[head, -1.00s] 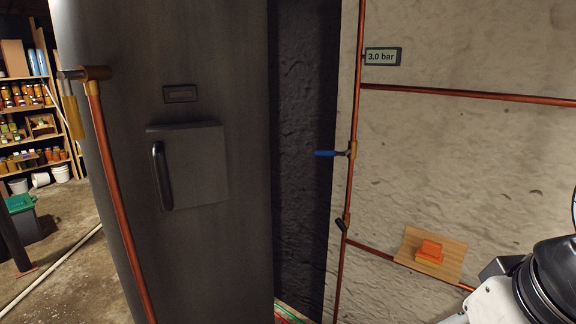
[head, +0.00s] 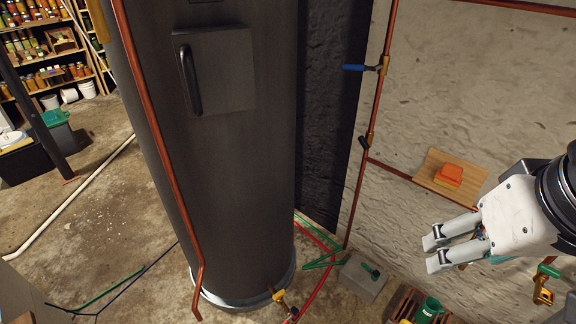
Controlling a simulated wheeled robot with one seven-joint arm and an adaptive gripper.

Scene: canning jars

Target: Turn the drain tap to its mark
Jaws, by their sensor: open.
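A small brass tap (head: 279,296) with a yellowish part sticks out at the foot of the tall dark tank (head: 235,170), low in the head view. It looks like the drain tap. Its handle angle and any mark are too small to make out. My gripper (head: 432,252) is at the right, its two grey fingers apart and empty, pointing left. It is well to the right of the tap in the picture and touches nothing that I can see.
A blue-handled valve (head: 356,68) sits on the wall's copper pipe. An orange block (head: 449,174) rests on a wooden shelf (head: 476,181). Red and green bars lie behind the tap. Floor at left is mostly open.

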